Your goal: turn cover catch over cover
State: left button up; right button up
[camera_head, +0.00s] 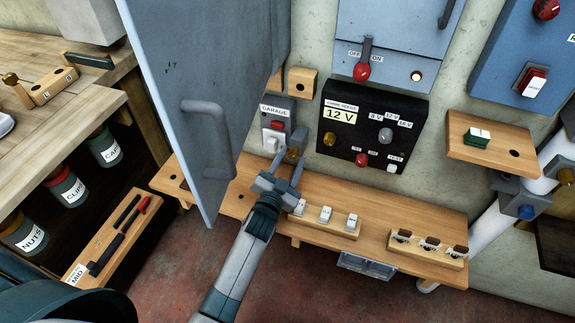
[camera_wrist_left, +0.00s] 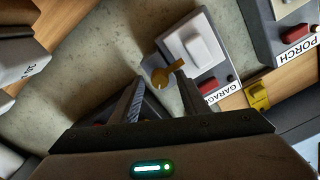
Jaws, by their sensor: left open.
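The garage switch box (camera_head: 284,110) is on the wall, labelled GARAGE, with a red button. A white cover-like piece (camera_head: 271,140) is low on it; it also shows in the left wrist view (camera_wrist_left: 198,45). A small brass catch (camera_wrist_left: 162,76) stands at the edge of the box beside the white piece. My left gripper (camera_head: 285,168) is open in front of the box's lower end. In the wrist view its fingertips (camera_wrist_left: 157,80) are on either side of the catch; contact cannot be told. My right gripper is not in view.
A large blue-grey door (camera_head: 190,70) stands open close to the left of my arm. A wooden shelf (camera_head: 380,240) with switch blocks runs below. The black 12 V panel (camera_head: 372,128) is to the right. A second box, labelled PORCH, shows in the wrist view (camera_wrist_left: 290,30).

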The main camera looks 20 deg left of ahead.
pick_arm(q)
jog(key=shift+s, duration=0.1)
jog(key=s+b, duration=0.1)
jog(key=s, duration=1.6)
jog(key=shift+a, duration=0.3)
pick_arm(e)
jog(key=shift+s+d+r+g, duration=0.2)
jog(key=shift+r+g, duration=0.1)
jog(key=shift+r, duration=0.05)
pick_arm(q)
jog(key=s+d+f+n+g+p, duration=0.1)
jog(key=s+f+g, duration=0.25)
jog(key=f, duration=0.85)
jog(key=s+d+f+n+g+p, duration=0.1)
jog(key=s+f+g+p, duration=0.2)
jog(key=f, duration=0.9)
jog(key=s+a+f+n+g, duration=0.1)
jog(key=s+f+g, duration=0.5)
jog(key=s+f, duration=0.8)
jog(key=shift+s+a+f+n+h, duration=0.25)
jog(key=shift+s+f+n+h, duration=0.05)
jog(key=shift+s+f, duration=0.05)
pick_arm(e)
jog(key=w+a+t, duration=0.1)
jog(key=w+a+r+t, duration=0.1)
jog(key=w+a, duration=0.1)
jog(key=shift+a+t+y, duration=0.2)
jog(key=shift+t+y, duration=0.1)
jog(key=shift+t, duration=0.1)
